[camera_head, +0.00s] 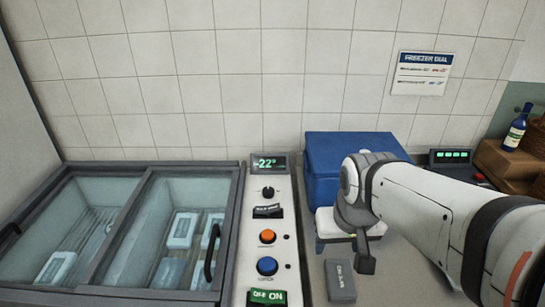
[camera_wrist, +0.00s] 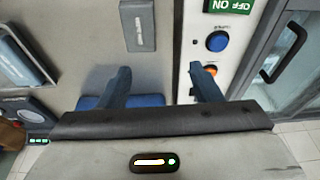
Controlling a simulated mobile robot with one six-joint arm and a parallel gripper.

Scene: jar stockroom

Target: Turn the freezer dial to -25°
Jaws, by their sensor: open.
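The freezer's control panel (camera_head: 273,235) is a narrow white strip beside the glass-lidded freezer. At its top a display (camera_head: 268,163) reads about -22° in green; the sign is blurred. Below it is a small black knob (camera_head: 268,192), likely the dial. My gripper (camera_head: 365,260) is right of the panel in the head view, above the counter and apart from the knob. In the wrist view my gripper (camera_wrist: 161,80) is open and empty, its two dark fingers spread. There the right finger overlaps the panel's edge near the orange button (camera_wrist: 210,70); the knob is hidden.
A black switch (camera_head: 268,211), the orange button, a blue button (camera_head: 267,266) and a green ON/OFF switch (camera_head: 267,297) line the panel below the knob. A blue box (camera_head: 340,150) stands behind my gripper. A grey block (camera_head: 340,280) lies on the counter. The freezer (camera_head: 130,230) is left.

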